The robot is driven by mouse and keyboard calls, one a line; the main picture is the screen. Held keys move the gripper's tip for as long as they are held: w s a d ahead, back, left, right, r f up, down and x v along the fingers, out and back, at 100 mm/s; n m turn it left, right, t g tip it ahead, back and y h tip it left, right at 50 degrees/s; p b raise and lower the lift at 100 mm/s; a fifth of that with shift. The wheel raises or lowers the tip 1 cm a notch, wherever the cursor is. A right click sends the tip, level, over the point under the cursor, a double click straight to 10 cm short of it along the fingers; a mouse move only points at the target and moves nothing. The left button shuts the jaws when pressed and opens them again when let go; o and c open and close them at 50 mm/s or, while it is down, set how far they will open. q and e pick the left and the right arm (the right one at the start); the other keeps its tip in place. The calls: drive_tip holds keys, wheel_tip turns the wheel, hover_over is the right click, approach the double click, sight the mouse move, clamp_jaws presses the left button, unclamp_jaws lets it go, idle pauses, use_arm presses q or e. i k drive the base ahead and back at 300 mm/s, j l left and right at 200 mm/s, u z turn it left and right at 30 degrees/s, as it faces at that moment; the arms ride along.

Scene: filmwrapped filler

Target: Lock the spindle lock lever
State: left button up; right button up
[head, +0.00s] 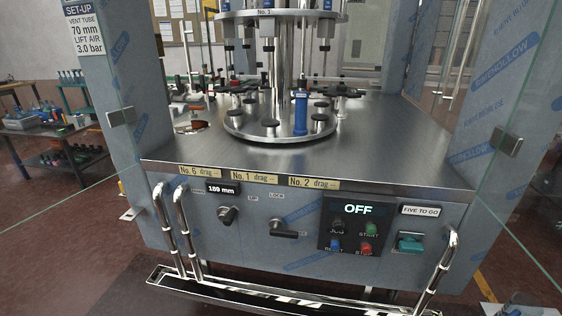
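A black lever (284,233) is on the front panel of the machine, right of centre-left, with a small label reading LOCK above it. Its pivot is at the left end and its handle points to the right, close to horizontal. Neither of my grippers is in view, and nothing touches the lever.
A control box (348,225) reading OFF, with several buttons, is right of the lever. A teal switch (410,243) is further right. Chrome rails (163,230) stand out at the left and a rail (440,262) at the right. A blue cylinder (300,116) stands on the turntable above.

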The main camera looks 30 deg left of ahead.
sight(274, 232)
drive_tip(key=u, duration=0.8)
